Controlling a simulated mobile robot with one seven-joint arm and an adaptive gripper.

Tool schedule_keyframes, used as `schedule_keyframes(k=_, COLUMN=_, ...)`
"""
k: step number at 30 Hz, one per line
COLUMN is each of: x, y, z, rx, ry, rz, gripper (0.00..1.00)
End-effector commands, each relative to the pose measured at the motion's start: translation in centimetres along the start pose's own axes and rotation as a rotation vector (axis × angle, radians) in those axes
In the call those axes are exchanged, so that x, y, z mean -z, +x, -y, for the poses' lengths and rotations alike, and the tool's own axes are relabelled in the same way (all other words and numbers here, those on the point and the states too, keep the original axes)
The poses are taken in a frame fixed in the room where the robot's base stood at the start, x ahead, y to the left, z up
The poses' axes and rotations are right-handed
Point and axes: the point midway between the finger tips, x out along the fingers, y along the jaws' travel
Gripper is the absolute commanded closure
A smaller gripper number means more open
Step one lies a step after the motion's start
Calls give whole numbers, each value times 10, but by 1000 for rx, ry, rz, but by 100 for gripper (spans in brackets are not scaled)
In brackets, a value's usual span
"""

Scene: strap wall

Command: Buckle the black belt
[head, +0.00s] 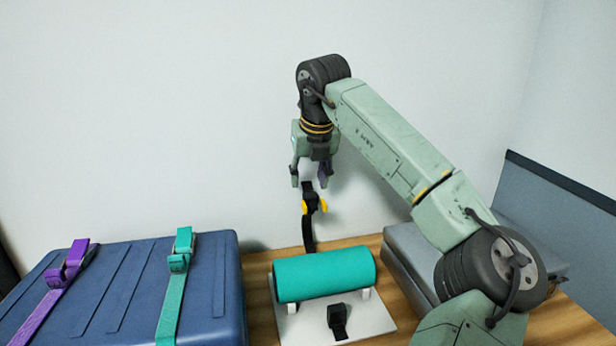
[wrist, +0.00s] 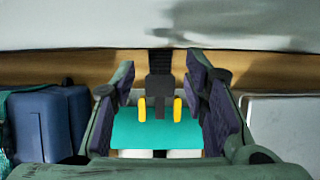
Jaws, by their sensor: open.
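The black belt's strap (head: 308,232) rises behind a teal roll (head: 325,274). At its top is a black buckle end with two yellow prongs (head: 314,203). The belt's other black buckle part (head: 338,318) lies in front of the roll on a white base plate (head: 375,320). My gripper (head: 310,182) is open and points down just above the pronged end. In the wrist view the pronged end (wrist: 160,88) shows between my spread fingers (wrist: 160,78), with a gap on both sides. The teal roll (wrist: 160,135) lies beyond it; the front buckle part is not visible there.
A blue case (head: 130,290) with a purple strap (head: 62,275) and a teal strap (head: 174,290) stands at left. A grey box (head: 410,262) stands at right, partly behind my arm. The wall is close behind the belt; bare wooden table (head: 258,300) shows around the plate.

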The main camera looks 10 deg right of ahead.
Motion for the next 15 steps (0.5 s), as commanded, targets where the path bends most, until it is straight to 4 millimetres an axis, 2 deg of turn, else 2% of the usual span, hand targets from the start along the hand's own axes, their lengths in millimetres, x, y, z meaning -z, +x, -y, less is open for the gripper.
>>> schedule_keyframes(k=6, x=0, y=17, z=0, rx=-1, ry=-1, rz=0, gripper=59)
schedule_keyframes(k=15, x=0, y=19, z=0, rx=0, ry=0, rz=0, gripper=60)
